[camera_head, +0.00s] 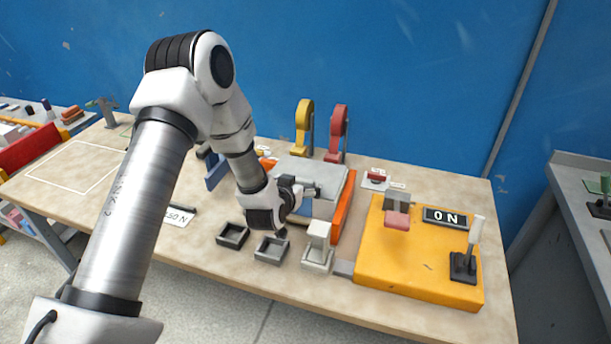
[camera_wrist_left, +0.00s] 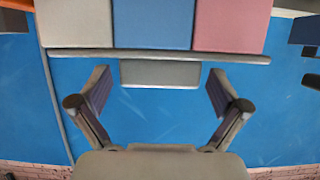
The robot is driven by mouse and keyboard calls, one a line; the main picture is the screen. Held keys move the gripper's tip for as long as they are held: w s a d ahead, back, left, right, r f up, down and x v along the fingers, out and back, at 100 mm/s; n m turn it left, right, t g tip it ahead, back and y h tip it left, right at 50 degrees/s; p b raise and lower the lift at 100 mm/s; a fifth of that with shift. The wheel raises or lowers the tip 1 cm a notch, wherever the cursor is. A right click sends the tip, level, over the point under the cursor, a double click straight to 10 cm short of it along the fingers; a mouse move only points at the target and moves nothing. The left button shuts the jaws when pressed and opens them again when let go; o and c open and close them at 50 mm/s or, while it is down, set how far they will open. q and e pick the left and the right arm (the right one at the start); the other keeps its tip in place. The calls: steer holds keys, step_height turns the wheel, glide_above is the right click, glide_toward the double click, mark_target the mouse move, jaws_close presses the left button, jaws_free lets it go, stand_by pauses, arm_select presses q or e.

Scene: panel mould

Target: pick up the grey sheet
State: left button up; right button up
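A pale grey flat sheet (camera_head: 318,172) lies on top of the low stand in the middle of the table, beside an orange strip. My left gripper (camera_head: 308,190) is at its near left side and partly hides it. In the left wrist view, my left gripper (camera_wrist_left: 160,73) has its fingers spread wide, with a grey tab (camera_wrist_left: 160,80) between them and gaps on both sides. Behind the tab runs a thin grey edge (camera_wrist_left: 160,54), with grey, blue and pink faces beyond it. I cannot tell which of these faces belongs to the sheet. My right gripper is out of view.
A yellow base (camera_head: 420,265) with a lever (camera_head: 470,250), a display and a pink block (camera_head: 397,221) stands at the right. Small dark and grey trays (camera_head: 271,249) and a pale grey block (camera_head: 318,245) line the front. Yellow and red upright pieces (camera_head: 337,130) stand behind.

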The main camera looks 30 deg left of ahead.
arm_select(q)
steer(key=c, duration=0.9)
steer(key=shift+c, duration=0.2)
